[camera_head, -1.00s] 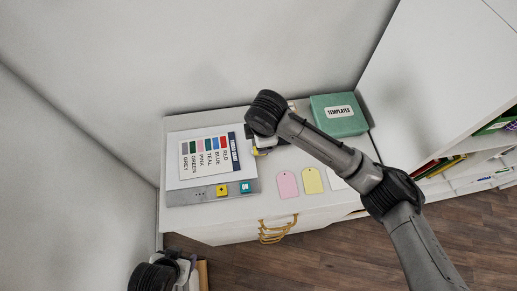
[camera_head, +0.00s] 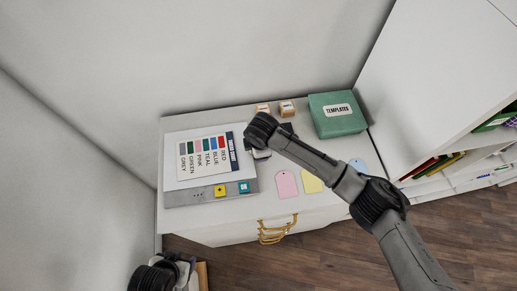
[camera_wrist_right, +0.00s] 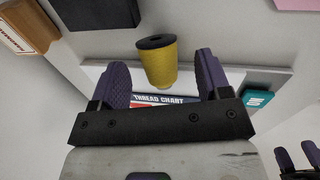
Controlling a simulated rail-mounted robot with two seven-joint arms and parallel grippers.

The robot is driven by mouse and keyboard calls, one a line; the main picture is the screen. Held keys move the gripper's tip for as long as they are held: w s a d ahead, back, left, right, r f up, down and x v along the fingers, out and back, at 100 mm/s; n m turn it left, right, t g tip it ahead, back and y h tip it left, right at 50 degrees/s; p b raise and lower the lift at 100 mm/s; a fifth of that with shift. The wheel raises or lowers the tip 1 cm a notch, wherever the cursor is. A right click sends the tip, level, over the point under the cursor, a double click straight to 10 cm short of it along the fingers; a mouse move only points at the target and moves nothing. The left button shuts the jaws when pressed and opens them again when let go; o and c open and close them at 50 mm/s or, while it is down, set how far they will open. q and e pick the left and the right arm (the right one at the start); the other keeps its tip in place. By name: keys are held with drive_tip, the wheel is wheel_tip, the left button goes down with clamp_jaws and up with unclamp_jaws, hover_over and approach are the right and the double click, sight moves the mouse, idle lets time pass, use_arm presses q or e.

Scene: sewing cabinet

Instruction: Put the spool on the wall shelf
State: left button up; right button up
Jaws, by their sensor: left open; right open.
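The spool (camera_wrist_right: 160,65) is yellow with a dark top. In the right wrist view it shows between the spread purple fingers of my right gripper (camera_wrist_right: 162,72); I cannot tell whether they touch it. In the head view my right wrist hides the spool, and only a pale part of my right gripper (camera_head: 262,154) shows beneath it, above the cabinet top. My left gripper (camera_head: 186,268) is low at the left, in front of the cabinet, partly hidden by its own wrist. Its spread, empty fingers also show in the right wrist view (camera_wrist_right: 298,158). I cannot make out the wall shelf.
The cabinet top (camera_head: 235,211) holds a thread chart (camera_head: 207,154) on a grey tray, pink (camera_head: 286,185), yellow (camera_head: 311,183) and blue (camera_head: 358,165) cards, small wooden blocks (camera_head: 287,107) and a green templates box (camera_head: 338,115). A tall white cabinet (camera_head: 440,80) stands at right.

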drive_tip(key=shift+x, duration=0.75)
drive_tip(key=c, duration=1)
drive_tip(key=shift+r, duration=0.1)
